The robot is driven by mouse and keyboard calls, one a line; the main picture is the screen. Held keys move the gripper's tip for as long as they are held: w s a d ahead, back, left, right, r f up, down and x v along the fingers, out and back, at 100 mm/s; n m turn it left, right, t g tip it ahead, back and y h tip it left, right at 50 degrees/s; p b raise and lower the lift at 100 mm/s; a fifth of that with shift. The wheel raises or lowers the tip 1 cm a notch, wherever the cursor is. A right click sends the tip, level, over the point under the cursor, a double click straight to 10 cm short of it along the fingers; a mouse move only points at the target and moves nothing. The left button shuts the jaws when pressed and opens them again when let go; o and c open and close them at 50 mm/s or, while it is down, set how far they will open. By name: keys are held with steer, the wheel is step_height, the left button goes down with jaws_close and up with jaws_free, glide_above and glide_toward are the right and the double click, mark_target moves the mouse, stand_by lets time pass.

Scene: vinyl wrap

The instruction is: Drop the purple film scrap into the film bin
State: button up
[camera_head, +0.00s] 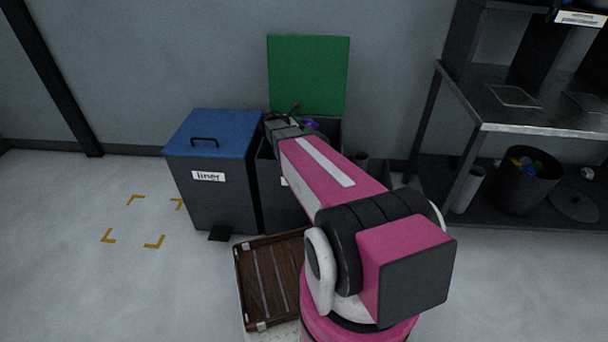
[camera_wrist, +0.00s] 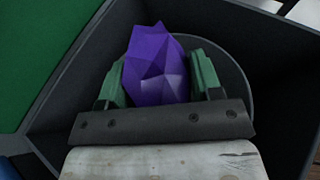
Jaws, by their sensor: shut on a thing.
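The purple film scrap (camera_wrist: 155,68) is a crumpled, faceted lump between the two green fingers of my gripper (camera_wrist: 160,85) in the wrist view. My gripper is shut on it. A little of the purple scrap also shows past my arm in the head view (camera_head: 310,124). My gripper is over the open bin with the raised green lid (camera_head: 308,75); the bin's dark wall (camera_wrist: 285,60) surrounds the scrap in the wrist view. The label of this bin is mostly hidden behind my arm, so I cannot read it.
A closed bin with a blue lid (camera_head: 213,133) labelled "liner" stands directly left of the open one. A brown slatted tray (camera_head: 265,283) is in front. A metal table (camera_head: 535,118) stands at the right, with a dark bucket (camera_head: 524,187) below. The left floor is clear.

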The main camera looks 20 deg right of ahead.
step_height(320, 180, down, 4)
steer(key=shift+f, duration=0.1)
stand_by(0.4)
steer(key=o, duration=1)
steer(key=shift+a, duration=0.1)
steer(key=v, duration=1)
steer(key=shift+a+r, duration=0.25)
steer(key=shift+a, duration=0.05)
